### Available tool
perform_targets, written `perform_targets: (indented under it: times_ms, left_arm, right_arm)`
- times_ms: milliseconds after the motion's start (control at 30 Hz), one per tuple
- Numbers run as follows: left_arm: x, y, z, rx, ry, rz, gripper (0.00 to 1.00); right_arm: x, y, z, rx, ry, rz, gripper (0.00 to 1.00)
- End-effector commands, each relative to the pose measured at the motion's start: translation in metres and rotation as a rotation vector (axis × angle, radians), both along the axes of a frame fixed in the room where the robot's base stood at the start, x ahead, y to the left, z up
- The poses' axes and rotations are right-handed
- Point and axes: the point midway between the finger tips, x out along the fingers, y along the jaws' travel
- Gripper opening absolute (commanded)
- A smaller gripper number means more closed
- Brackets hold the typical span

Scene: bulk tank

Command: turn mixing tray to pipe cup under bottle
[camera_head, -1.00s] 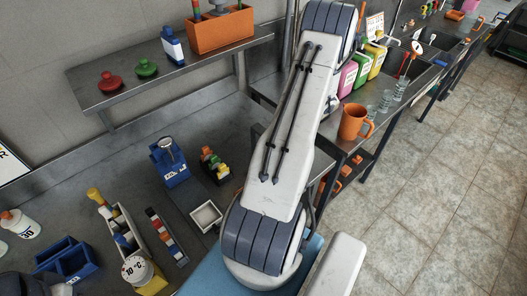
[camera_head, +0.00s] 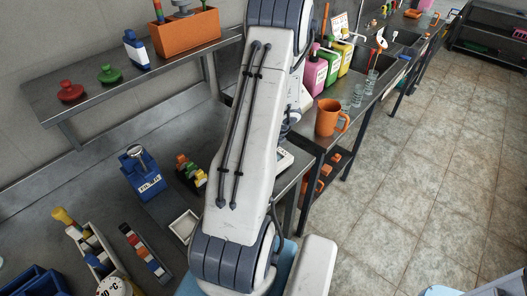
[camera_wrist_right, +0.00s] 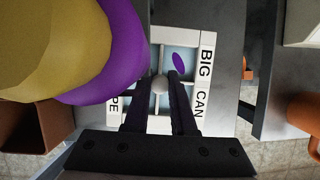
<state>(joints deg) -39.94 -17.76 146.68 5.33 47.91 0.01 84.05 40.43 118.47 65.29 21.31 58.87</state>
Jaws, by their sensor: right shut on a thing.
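In the right wrist view the mixing tray (camera_wrist_right: 206,82) is a white frame with pale blue compartments. Its right side reads "BIG CAN"; its left label shows only "PE". A purple oval patch lies in its upper right compartment. My right gripper (camera_wrist_right: 161,86) is shut on the tray's round grey knob (camera_wrist_right: 159,84) at its middle. A large yellow and purple object (camera_wrist_right: 120,50), perhaps the bottle, fills the upper left, close to the camera. In the head view my own arm hides most of that area; a white edge (camera_head: 285,158) shows beside it. My left gripper is not in view.
An orange mug (camera_head: 328,118) stands on the bench to the right; glasses and coloured bottles (camera_head: 312,74) stand behind it. On the left are a shelf (camera_head: 60,105) with stoppers, a blue holder (camera_head: 143,178) and a small white dish (camera_head: 184,226). The floor at right is clear.

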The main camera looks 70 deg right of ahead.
Motion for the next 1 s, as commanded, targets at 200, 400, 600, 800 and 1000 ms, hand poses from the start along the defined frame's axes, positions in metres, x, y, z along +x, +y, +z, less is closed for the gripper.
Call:
perform_targets:
  times_ms: [200,400,600,800,1000]
  left_arm:
    - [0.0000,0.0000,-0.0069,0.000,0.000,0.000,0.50]
    - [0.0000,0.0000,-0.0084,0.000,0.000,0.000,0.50]
    - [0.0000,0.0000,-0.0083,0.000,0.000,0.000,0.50]
    - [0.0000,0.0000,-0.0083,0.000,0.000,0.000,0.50]
    - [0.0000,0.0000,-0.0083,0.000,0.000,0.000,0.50]
  right_arm:
    - [0.0009,-0.0015,0.0009,-0.006,-0.001,-0.082,0.00]
    - [0.0011,-0.0017,0.0018,-0.006,-0.002,-0.114,0.00]
    - [0.0013,-0.0018,0.0021,-0.006,-0.001,-0.119,0.00]
    - [0.0015,-0.0019,0.0022,-0.006,-0.002,-0.117,0.00]
    - [0.0011,-0.0011,0.0014,-0.004,0.000,-0.117,0.54]
